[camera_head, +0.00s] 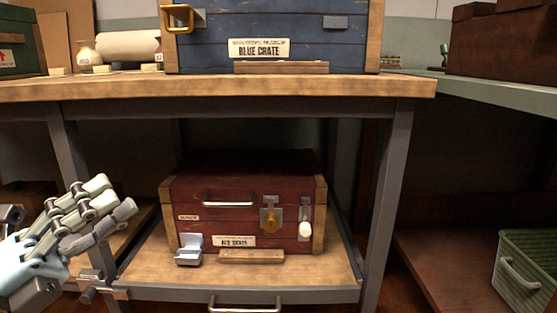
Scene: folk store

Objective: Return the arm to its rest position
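My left gripper (108,199) is at the lower left of the head view, in front of the left end of the workbench. Its grey fingers point up and to the right. They overlap from this angle, so I cannot tell whether they are open or shut. No object shows between them. They appear apart from the dark red chest (245,190), which stands to their right on the pull-out shelf (310,270). My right gripper is out of view.
A blue crate (210,50) sits on the wooden benchtop (230,87). A grey bench leg (392,180) stands right of the chest. A small metal clasp (188,252) is at the chest's front left. A green basket (530,270) is at far right.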

